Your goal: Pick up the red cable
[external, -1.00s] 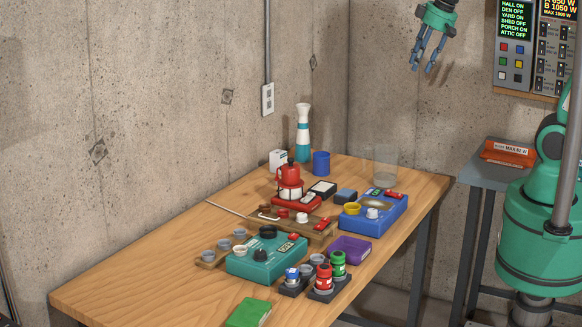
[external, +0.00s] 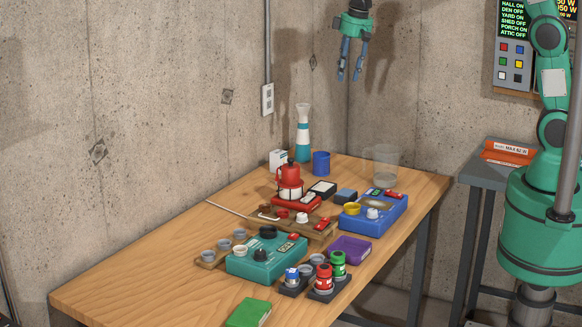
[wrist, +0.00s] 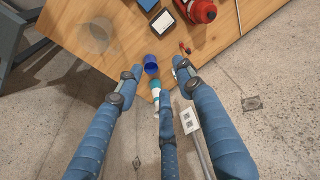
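I cannot make out for certain which thing is the red cable. Small red pieces lie on the wooden board (external: 315,233) in the middle of the table, one of them (external: 321,224) at its right end; they are too small to tell apart. My gripper (external: 350,77) hangs in the air above the far end of the table, fingers pointing down, clear of everything. In the wrist view my gripper (wrist: 157,72) has its blue fingers spread apart with nothing held between them.
A tall white-and-teal bottle (external: 303,140), a blue cup (external: 321,163) and a clear beaker (external: 381,166) stand at the far end. A red pot (external: 289,177), blue box (external: 374,213) and teal box (external: 266,259) crowd the middle. The table's left front (external: 140,277) is clear.

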